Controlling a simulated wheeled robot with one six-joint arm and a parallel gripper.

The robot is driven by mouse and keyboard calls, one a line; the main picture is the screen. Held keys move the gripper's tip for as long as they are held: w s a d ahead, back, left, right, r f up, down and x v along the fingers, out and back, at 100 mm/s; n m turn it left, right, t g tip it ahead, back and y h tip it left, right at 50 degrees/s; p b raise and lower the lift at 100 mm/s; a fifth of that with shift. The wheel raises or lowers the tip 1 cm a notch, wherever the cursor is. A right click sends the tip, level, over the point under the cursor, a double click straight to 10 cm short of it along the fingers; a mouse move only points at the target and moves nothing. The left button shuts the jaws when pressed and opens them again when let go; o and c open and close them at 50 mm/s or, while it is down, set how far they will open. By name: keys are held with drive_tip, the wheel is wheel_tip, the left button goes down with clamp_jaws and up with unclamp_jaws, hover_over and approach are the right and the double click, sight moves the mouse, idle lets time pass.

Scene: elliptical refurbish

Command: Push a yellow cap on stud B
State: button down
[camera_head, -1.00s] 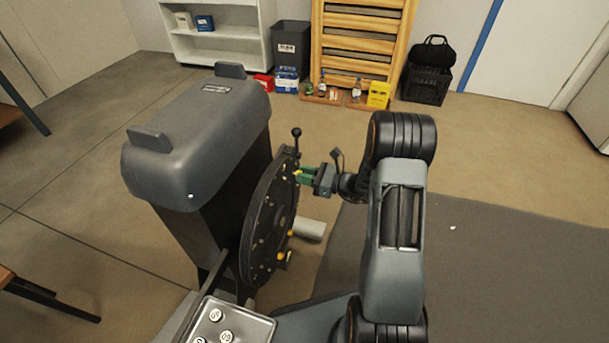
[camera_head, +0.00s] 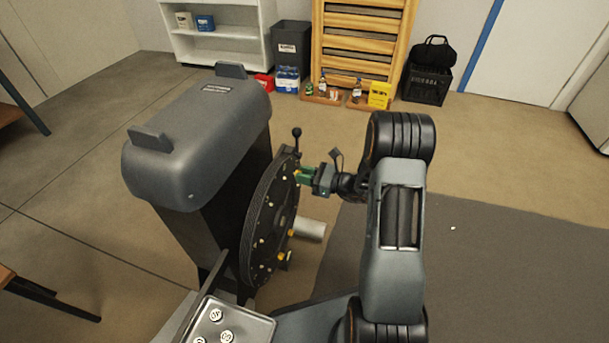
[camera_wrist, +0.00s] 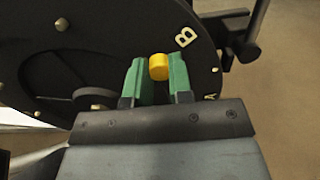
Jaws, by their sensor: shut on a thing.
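A yellow cap (camera_wrist: 159,67) is between the green fingers of my gripper (camera_wrist: 159,75) in the wrist view. The fingers are shut on it. Behind it is the black disc (camera_wrist: 120,30), with a pale letter B (camera_wrist: 186,37) just up and right of the cap. Stud B itself is not visible; I cannot tell whether the cap touches it. In the head view my gripper (camera_head: 302,174) is at the upper right edge of the upright disc (camera_head: 262,232).
A black-knobbed lever (camera_head: 297,132) stands close above my gripper. A tray of numbered round pieces (camera_head: 222,325) is at the bottom.

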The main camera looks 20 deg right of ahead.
drive_tip(key=shift+w+a, duration=0.25)
drive_tip(key=shift+a, duration=0.1)
idle(0.3)
drive_tip(key=c, duration=0.9)
unclamp_jaws()
drive_tip(key=shift+c, duration=0.2)
drive_tip(key=shift+d, duration=0.1)
drive_tip(key=p+v, duration=0.1)
drive_tip(key=v, duration=1.2)
drive_tip(key=shift+s+d+p, duration=0.25)
drive_tip(key=shift+p, duration=0.1)
